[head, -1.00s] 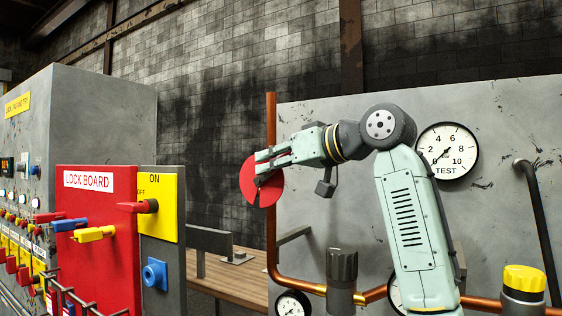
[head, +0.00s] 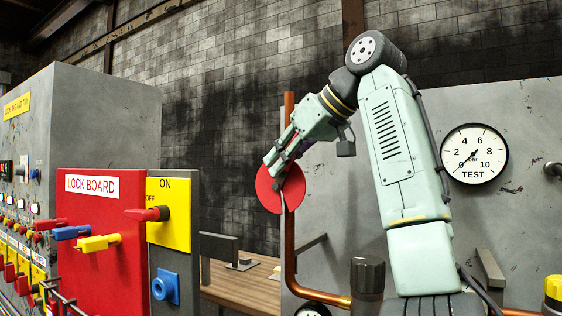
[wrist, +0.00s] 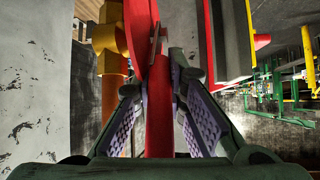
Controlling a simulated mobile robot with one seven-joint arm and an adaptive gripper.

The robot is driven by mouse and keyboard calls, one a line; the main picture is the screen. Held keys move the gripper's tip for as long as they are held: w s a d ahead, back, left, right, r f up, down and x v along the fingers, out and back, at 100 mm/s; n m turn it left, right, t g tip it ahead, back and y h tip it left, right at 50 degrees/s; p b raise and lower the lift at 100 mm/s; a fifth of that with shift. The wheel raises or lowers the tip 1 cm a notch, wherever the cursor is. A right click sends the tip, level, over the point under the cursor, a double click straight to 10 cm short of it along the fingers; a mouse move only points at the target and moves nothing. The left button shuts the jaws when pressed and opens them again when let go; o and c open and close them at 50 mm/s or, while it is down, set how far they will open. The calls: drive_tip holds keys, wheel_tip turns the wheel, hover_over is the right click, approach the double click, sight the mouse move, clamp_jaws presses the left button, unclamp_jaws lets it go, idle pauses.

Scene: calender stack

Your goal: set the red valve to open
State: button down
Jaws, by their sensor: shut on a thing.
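The red valve (head: 266,192) shows in the head view as a round red disc in front of the copper pipe at the left edge of the grey panel. My gripper (head: 277,163) reaches down and left onto the upper part of the disc and covers some of it. In the wrist view, the red valve (wrist: 135,40) is edge-on at the top, and a red bar runs down from it between the fingers. My gripper (wrist: 157,88) is shut on this red part. The fingers hide part of the disc, and I cannot read any open or shut mark on it.
The red lock board (head: 95,245) with its coloured handles stands to the left, beside a yellow ON/OFF plate (head: 175,225). The copper pipe (head: 289,240) runs down behind the disc. A test gauge (head: 474,153) is on the grey panel at right. A wooden bench (head: 245,290) lies low behind.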

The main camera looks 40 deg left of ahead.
drive_tip(key=c, duration=1.6)
unclamp_jaws()
drive_tip(key=shift+c, duration=0.2)
drive_tip(key=shift+d+r, duration=0.3)
drive_tip(key=shift+d, duration=0.05)
drive_tip(key=d, duration=1.2)
drive_tip(key=shift+w, duration=0.3)
drive_tip(key=shift+o, duration=0.2)
drive_tip(key=shift+d, duration=0.1)
